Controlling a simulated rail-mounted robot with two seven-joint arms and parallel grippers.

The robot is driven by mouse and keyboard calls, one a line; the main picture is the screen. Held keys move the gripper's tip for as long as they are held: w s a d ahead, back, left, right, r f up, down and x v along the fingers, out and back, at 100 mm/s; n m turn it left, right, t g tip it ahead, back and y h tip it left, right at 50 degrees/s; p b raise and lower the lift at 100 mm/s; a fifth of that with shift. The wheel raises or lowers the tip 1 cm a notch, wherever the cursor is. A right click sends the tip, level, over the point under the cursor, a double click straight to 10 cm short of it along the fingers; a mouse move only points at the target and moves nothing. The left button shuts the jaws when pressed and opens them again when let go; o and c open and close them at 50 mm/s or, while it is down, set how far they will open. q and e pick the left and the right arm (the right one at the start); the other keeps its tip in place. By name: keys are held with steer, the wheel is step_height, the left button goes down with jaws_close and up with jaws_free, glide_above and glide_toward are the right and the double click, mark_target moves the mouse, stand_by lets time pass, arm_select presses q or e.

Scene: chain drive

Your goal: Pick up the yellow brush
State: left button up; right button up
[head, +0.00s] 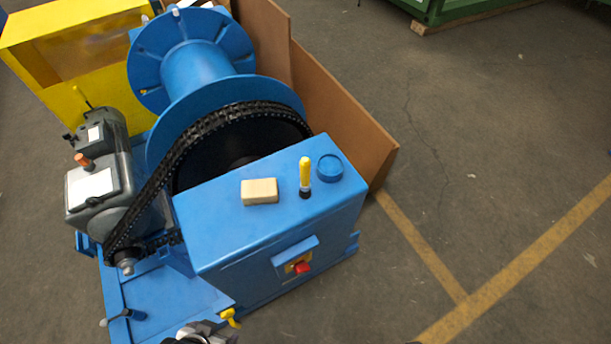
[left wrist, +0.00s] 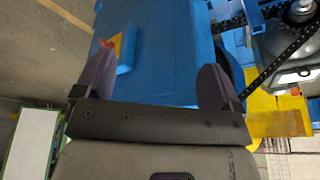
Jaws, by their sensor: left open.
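The yellow brush (head: 305,172) stands upright on top of the blue box, yellow handle up and dark end down, between a tan block (head: 259,191) and a round blue cap (head: 330,167). I cannot make the brush out in the left wrist view. My left gripper (left wrist: 158,65) is open, with its two dark fingers apart and nothing between them but the blue housing beyond. In the head view only a grey part of the left arm or gripper shows at the bottom edge, well below and left of the brush. My right gripper is not in view.
The blue box (head: 235,236) has a red knob (head: 302,267) on its front. Behind it are a black chain (head: 150,195), a large blue spool (head: 195,70) and a grey motor (head: 97,185). A brown panel (head: 340,125) stands behind. Floor at right is clear.

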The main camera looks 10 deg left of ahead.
arm_select(q)
steer(key=shift+c, duration=0.2)
steer(key=c, duration=0.5)
